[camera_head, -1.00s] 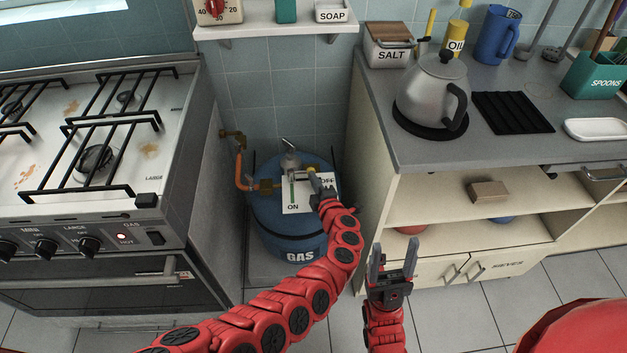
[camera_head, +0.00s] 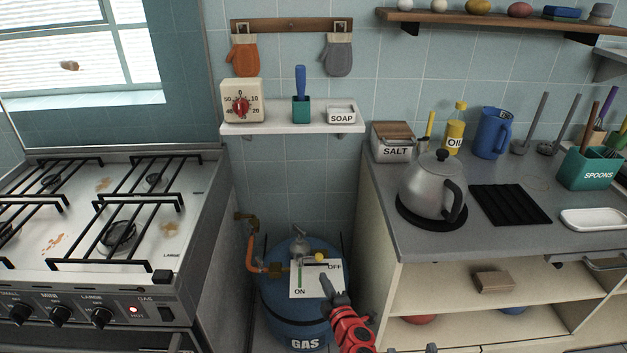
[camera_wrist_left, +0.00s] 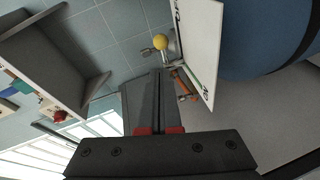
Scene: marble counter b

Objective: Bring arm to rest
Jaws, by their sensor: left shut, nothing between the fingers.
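My left gripper (camera_head: 324,279) is shut and empty, in front of the ON/OFF sign (camera_head: 307,286) of the gas cylinder (camera_head: 284,313). In the left wrist view its closed fingers (camera_wrist_left: 158,78) point towards the yellow knob (camera_wrist_left: 160,42) of the valve, with nothing held. In the head view the yellow knob (camera_head: 319,256) is near the word OFF, a little above the gripper and seemingly apart from it. My right gripper (camera_head: 412,349) shows only its fingertips at the bottom edge; they look spread apart.
The stove (camera_head: 120,234) stands left of the cylinder, with a red light lit. The counter (camera_head: 390,210) with the kettle (camera_head: 428,187) stands to the right. A shelf (camera_head: 290,129) with a timer (camera_head: 241,101) hangs above. The cylinder sits in the narrow gap between stove and cabinet.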

